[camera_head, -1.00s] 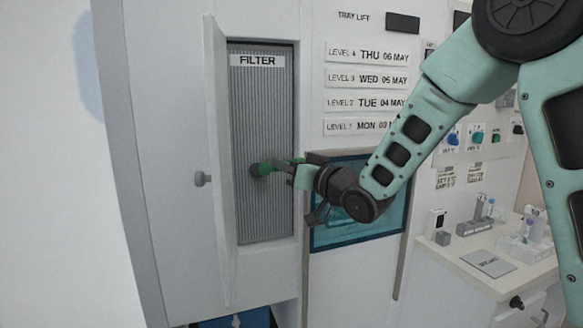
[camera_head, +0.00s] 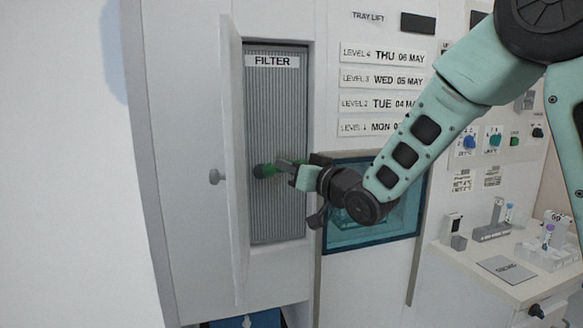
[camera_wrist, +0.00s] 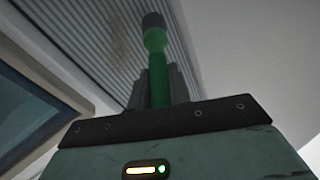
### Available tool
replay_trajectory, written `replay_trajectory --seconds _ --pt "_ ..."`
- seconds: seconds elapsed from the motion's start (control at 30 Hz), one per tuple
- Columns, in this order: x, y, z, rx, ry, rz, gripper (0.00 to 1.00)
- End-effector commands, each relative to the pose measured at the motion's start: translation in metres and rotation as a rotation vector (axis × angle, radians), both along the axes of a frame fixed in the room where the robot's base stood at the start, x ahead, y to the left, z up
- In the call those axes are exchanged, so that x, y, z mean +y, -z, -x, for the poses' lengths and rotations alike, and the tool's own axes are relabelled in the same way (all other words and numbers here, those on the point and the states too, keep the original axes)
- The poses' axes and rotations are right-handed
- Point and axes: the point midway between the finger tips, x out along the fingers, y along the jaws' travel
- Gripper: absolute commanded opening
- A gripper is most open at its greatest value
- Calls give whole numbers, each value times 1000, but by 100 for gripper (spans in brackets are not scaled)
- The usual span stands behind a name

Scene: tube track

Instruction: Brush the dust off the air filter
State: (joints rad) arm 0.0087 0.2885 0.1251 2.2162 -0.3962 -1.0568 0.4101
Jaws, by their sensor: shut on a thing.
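The air filter (camera_head: 276,110) is a tall grey ribbed panel labelled FILTER, set in a cabinet recess behind an open door (camera_head: 235,160). It also shows in the wrist view (camera_wrist: 90,35), with a faint brownish dust patch (camera_wrist: 118,38) on its ribs. My gripper (camera_head: 287,169) is shut on the green handle of a brush (camera_head: 268,170). The fingers are partly hidden by the wrist body in the wrist view.
The open door stands just left of the brush, with a round knob (camera_head: 216,177). A counter (camera_head: 500,275) with racks and tubes is at the right. A blue bin (camera_head: 245,321) sits below.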

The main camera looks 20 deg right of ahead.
Motion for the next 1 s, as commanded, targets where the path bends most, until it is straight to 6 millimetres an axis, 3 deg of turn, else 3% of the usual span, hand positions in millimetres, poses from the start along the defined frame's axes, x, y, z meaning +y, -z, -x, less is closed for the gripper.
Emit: replay_trajectory --seconds 1.0 --pt "-37 -1 0 -2 4 0 0"
